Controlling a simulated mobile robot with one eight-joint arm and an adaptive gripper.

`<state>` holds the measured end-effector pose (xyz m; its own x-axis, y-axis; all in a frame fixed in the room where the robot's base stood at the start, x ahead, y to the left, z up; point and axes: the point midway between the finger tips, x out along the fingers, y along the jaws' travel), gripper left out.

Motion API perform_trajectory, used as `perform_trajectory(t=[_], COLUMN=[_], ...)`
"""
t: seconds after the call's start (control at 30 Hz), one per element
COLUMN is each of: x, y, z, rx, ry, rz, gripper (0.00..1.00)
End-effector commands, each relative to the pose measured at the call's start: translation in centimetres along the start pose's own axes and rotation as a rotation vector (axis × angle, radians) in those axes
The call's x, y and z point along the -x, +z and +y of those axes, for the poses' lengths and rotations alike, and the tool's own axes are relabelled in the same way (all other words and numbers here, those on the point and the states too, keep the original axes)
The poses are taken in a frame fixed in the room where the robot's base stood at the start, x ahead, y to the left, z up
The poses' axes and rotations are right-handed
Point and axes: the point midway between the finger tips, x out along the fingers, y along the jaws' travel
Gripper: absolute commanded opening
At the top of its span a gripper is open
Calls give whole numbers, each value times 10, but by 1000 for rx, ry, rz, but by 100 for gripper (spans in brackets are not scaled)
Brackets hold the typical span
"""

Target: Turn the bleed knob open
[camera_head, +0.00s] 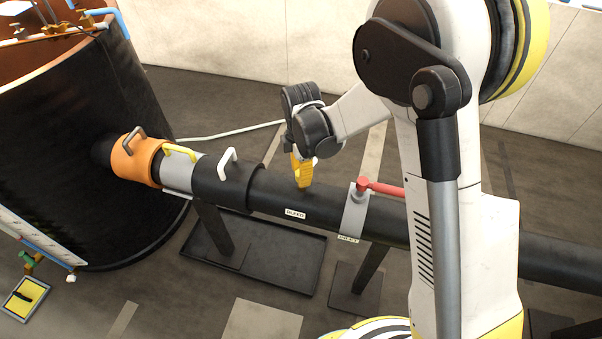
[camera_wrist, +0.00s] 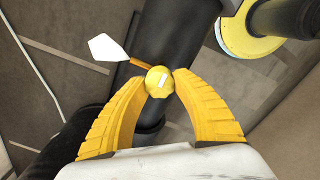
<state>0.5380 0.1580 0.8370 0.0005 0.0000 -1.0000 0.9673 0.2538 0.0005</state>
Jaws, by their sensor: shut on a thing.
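The bleed knob (camera_wrist: 160,82) is a small yellow scalloped knob with a white mark on its top, seen in the wrist view on top of the black pipe (camera_wrist: 178,45). My gripper (camera_wrist: 160,84) has its two yellow ribbed fingers closed around the knob, one on each side. In the head view my gripper (camera_head: 303,182) reaches down to the pipe (camera_head: 270,195) just above the "BLEED" label (camera_head: 295,213). The knob itself is hidden there behind my fingers. An orange stem with a white pointed plate (camera_wrist: 107,48) shows beside the knob in the wrist view.
A red-handled valve (camera_head: 380,188) on a grey clamp (camera_head: 355,212) is right of my gripper. Left along the pipe are a black collar (camera_head: 225,182), a grey collar (camera_head: 180,175) and an orange collar (camera_head: 137,160) with handles. A large black tank (camera_head: 80,150) stands left. A black tray (camera_head: 300,275) lies below.

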Motion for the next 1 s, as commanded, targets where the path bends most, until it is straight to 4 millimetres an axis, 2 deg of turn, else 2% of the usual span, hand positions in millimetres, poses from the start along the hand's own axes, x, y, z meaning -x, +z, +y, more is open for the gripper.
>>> perform_trajectory(t=[0.1,0.13,0.2,0.5,0.63,1.0], x=[0,0,0,0,10,88], y=[0,0,0,0,0,0], z=[0,0,0,0,0,-1], rx=[0,0,0,-1,-1,0], ry=[-1,-1,-1,0,0,-1], rz=[1,1,1,0,0,0], gripper=[2,35,55,55,55,55])
